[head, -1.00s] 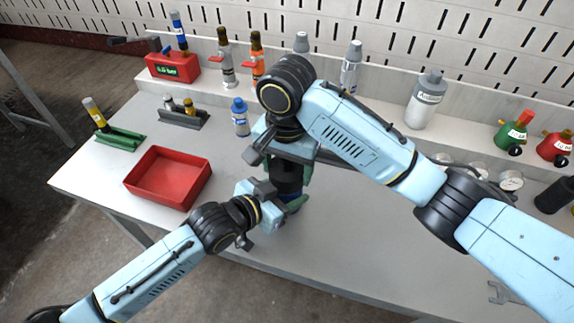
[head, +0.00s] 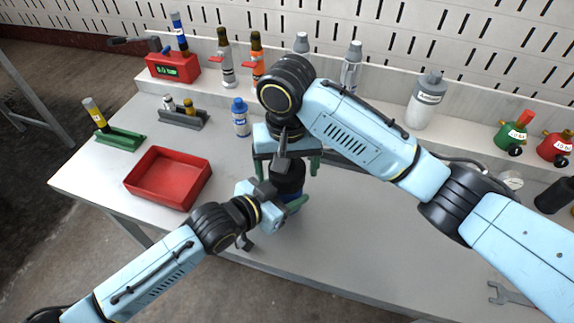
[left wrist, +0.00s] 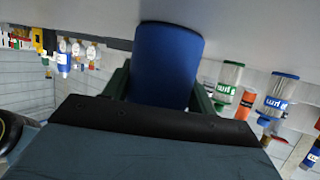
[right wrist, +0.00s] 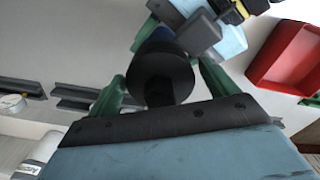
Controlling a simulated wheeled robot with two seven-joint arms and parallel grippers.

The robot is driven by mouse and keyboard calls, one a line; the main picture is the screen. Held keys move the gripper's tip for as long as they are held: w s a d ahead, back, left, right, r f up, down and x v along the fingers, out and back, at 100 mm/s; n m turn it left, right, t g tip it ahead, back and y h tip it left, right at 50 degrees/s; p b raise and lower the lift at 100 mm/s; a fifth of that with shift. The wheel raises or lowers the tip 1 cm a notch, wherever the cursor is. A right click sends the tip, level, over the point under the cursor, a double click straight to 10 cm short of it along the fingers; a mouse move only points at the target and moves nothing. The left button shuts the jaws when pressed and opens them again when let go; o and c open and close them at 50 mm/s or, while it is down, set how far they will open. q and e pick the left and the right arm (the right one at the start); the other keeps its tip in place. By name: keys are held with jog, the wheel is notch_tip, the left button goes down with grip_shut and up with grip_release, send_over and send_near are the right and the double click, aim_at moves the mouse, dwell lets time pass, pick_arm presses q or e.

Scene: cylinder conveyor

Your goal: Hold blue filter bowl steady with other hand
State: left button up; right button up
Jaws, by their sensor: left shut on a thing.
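The blue filter bowl (left wrist: 167,65) fills the middle of the left wrist view, between the dark green fingers of my left gripper (left wrist: 165,88), which is shut on it. In the head view only a little of its blue side shows behind my left gripper (head: 290,203). A black cylindrical top part (head: 287,180) sits above the bowl, also seen in the right wrist view (right wrist: 160,78). My right gripper (head: 287,170) is above it, pointing down, with its green fingers spread on either side. Gaps show between the fingers and the black part.
A red tray (head: 150,192) lies empty left of the grippers. A blue-capped bottle (head: 240,122) stands close behind. Several bottles line the back ledge (head: 205,88). A wrench (head: 508,293) lies at the right front; the table's front right is mostly clear.

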jog(key=shift+r, duration=1.3)
jog(key=m, duration=0.4)
jog(key=shift+m, duration=1.1)
jog(key=m, duration=0.3)
jog(key=shift+m, duration=1.5)
